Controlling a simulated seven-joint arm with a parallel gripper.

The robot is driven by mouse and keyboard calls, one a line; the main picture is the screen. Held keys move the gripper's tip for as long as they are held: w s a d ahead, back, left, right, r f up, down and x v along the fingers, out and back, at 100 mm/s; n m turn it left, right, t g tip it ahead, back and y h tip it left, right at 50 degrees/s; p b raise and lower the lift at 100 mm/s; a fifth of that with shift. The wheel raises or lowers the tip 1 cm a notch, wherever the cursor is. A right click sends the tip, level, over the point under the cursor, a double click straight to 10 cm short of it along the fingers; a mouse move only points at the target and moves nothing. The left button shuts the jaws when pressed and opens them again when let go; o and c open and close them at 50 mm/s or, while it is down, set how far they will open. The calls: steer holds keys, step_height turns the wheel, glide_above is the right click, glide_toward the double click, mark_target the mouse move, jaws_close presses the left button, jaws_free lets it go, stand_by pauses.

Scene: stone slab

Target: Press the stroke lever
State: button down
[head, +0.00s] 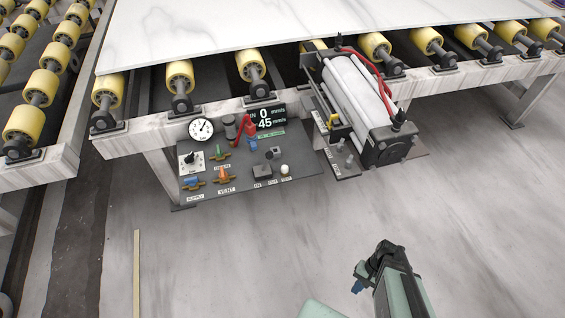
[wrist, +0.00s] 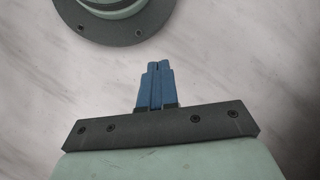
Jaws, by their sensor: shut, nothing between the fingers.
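The control panel (head: 300,158) sits below the front rail of the roller table in the head view. It carries several small controls, including a black lever-like control (head: 273,153) at its right and a red bent handle (head: 241,124) at its back. The labels are too small for me to tell which one is the stroke lever. My gripper (head: 357,287) is low in the head view, in front of and to the right of the panel, well apart from it. In the wrist view, my blue fingers (wrist: 157,66) are together and empty.
A white cylinder unit (head: 357,90) with a red hose is right of the panel. A marble slab (head: 220,35) lies on yellow rollers (head: 180,75) behind. A dial gauge (head: 200,129) and a display (head: 268,117) stand at the panel's back.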

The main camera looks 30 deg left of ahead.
steer(key=w+a+r+m+t+y, duration=0.1)
steer(key=w+a+r+y, duration=0.1)
steer(key=w+a+y, duration=0.5)
steer(key=w+a+r+m+y, duration=0.2)
steer(key=w+a, duration=0.3)
steer(key=a, duration=0.4)
steer(key=w+a+r+t+y, duration=0.2)
steer(key=w+r+y, duration=0.3)
steer(key=r, duration=0.1)
steer(key=w+a+r+t+y, duration=0.2)
steer(key=w+r+t+y, duration=0.1)
steer(key=w+r+y, duration=0.2)
step_height(320, 180, up, 2)
steer(key=shift+w+a+r+t, duration=0.1)
steer(key=shift+w+a+t, duration=0.15)
steer(key=shift+a+t, duration=0.1)
steer(key=shift+a, duration=0.15)
